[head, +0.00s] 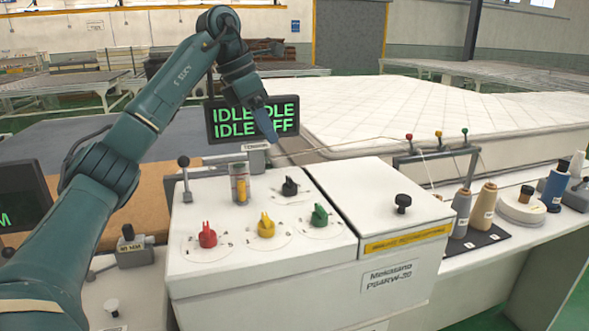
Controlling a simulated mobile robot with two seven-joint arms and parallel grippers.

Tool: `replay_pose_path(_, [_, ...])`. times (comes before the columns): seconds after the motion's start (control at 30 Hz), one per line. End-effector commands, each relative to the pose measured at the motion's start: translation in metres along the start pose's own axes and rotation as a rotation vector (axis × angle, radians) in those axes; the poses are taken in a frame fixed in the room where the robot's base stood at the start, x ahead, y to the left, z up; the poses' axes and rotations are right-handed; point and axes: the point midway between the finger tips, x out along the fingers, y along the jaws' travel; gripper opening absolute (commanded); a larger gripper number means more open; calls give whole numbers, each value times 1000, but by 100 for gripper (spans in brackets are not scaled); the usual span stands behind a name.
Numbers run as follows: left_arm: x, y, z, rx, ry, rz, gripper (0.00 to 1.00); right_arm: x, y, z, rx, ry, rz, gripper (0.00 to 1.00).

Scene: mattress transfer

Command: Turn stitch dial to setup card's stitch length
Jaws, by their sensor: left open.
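The white control box (184,262) stands in front of me. Its sloping top carries a red dial (207,236), a yellow dial (266,226), a green dial (319,216) and a black dial (290,188). Each has markings around it too small to read, so I cannot tell which is the stitch dial. I cannot make out a setup card. My left gripper (268,132) is open, pointing down above and behind the box, in front of the display (229,120). It is apart from all the dials. My right gripper is not in view.
A clear tube with yellow inside (240,186) and a lever (185,175) rise from the box. A black knob (403,202) sits on its right section. Thread cones (483,208) stand at right. A white mattress (420,115) lies behind. The display shows IDLE texts, partly covered.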

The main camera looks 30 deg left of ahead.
Motion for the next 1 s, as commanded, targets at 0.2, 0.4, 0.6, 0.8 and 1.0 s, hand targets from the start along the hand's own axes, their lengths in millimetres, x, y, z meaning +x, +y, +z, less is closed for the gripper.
replay_pose_path(0.2, [43,-1,-1,0,4,-3,56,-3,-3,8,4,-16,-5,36])
replay_pose_path(0.4, [84,-1,0,1,2,-4,56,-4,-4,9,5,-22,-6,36])
replay_pose_path(0.6, [111,-1,0,1,0,-2,56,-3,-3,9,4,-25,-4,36])
replay_pose_path(0.8, [122,-1,1,2,-2,-2,56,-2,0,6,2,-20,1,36])
replay_pose_path(1.0, [122,-1,1,2,-2,-1,56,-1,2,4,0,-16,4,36])
